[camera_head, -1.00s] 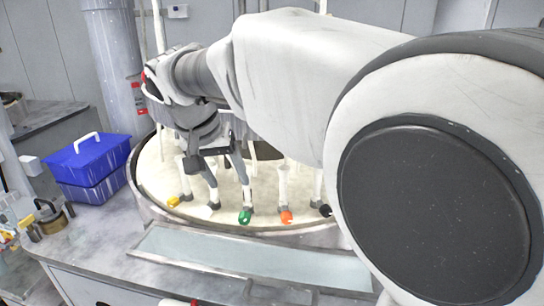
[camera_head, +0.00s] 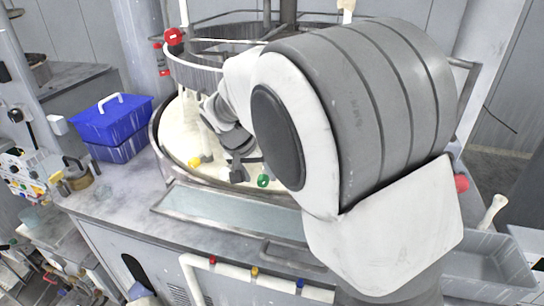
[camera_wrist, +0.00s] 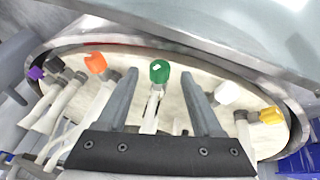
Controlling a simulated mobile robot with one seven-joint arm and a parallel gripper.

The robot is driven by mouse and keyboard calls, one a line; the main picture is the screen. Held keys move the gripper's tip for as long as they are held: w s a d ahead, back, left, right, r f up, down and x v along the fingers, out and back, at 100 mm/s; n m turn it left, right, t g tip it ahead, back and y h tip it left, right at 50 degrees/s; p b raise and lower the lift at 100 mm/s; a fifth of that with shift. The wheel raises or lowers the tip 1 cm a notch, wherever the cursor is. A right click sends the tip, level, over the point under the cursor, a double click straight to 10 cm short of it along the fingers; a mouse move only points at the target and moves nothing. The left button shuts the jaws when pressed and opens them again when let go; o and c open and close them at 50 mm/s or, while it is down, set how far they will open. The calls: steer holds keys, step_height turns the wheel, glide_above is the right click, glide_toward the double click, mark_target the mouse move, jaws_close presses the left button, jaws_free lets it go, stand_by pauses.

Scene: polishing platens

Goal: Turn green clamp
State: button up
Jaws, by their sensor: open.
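The green clamp (camera_wrist: 159,72) is a green knob on a pale stem, seen in the wrist view between and a little beyond my open fingers. It also shows in the head view (camera_head: 263,181) at the near rim of the platen (camera_head: 172,137). My gripper (camera_wrist: 158,84) is open, with one finger on each side of the green clamp's stem. I see no contact. In the head view my arm hides much of the platen and most of my gripper (camera_head: 240,172).
An orange clamp (camera_wrist: 95,63) is on one side of the green one, with black and purple (camera_wrist: 36,73) beyond it. White (camera_wrist: 228,93) and yellow (camera_wrist: 271,115) clamps are on the other side. A blue box (camera_head: 112,120) stands left of the platen.

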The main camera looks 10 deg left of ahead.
mark_target(263, 181)
steer(key=shift+x, duration=1.2)
jaws_close()
